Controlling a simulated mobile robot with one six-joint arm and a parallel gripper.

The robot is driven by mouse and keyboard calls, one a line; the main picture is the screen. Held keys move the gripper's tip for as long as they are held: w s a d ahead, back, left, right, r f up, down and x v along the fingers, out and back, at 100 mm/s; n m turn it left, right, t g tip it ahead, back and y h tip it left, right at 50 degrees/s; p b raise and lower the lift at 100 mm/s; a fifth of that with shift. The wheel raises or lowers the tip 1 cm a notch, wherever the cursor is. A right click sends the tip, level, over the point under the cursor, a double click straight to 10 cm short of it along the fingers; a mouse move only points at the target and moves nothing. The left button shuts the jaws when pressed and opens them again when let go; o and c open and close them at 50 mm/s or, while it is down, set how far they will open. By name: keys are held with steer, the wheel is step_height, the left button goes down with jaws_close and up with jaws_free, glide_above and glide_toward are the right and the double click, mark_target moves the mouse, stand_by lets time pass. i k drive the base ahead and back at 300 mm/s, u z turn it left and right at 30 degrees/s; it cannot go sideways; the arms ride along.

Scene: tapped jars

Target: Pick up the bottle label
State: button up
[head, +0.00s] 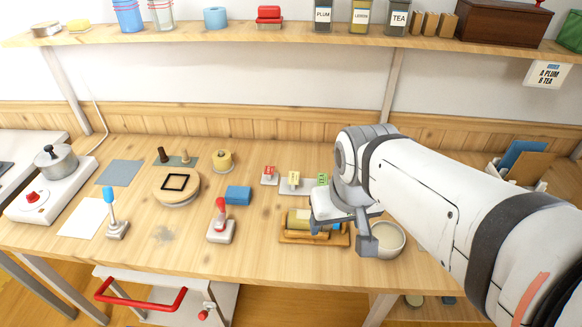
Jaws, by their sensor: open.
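My gripper (342,232) is at the end of the white arm, low over the worktop, right of centre. Its grey fingers are apart, one over a wooden cradle and one beside a pale bowl. The wooden cradle (290,238) holds a yellowish cylinder lying on its side (298,220), with a small blue piece (336,225) at its right end. My gripper partly hides them. I cannot make out a separate bottle label there. Small red (269,170), yellow (293,177) and green (322,179) cards stand behind the cradle.
The pale bowl (388,240) is right of the cradle. Labelled jars, including a plum jar (323,14), stand on the shelf (250,34). The front-left worktop has free room.

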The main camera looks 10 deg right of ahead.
mark_target(323, 180)
steer(key=z, duration=1.8)
steer(key=k, duration=0.95)
steer(key=u, duration=0.7)
steer(key=i, duration=1)
steer(key=u, duration=0.05)
